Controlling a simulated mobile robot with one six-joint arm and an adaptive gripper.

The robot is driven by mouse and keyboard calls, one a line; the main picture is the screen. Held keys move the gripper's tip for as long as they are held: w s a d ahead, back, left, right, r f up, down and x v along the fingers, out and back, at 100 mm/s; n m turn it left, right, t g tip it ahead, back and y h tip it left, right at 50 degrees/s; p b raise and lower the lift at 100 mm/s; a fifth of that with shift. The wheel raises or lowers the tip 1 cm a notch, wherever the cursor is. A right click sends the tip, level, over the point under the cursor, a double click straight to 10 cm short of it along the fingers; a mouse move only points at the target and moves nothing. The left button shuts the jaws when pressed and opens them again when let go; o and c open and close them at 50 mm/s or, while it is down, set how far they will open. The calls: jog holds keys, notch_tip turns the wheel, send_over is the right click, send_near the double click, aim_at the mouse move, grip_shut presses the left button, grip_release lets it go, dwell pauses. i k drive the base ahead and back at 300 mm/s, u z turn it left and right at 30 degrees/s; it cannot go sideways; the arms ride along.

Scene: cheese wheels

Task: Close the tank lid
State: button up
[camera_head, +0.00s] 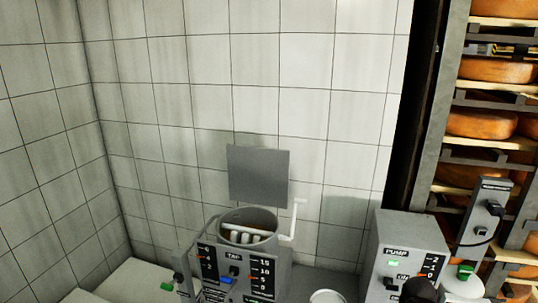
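The tank (272,243) is a grey round vessel at the lower middle of the head view. Its top is open, and pale bars and something brownish show inside. The lid (258,175) appears to be the flat, dark grey, square plate standing nearly upright above and behind the tank opening. A white bent rod (294,222) rises at the tank's right side, near the lid's lower right corner. My gripper cannot be made out in this view. A dark rounded shape is cut off at the bottom edge, right of centre; I cannot tell what it is.
A control panel marked TAP (233,272) stands in front of the tank. A grey PUMP box (408,240) with switches is to the right. A round white-rimmed container (327,297) is between them. Cheese shelves (437,120) fill the right side; a tiled wall (180,90) is behind.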

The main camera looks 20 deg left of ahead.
aim_at(260, 176)
jog(key=u, duration=0.2)
jog(key=i, duration=0.9)
jog(key=u, duration=0.15)
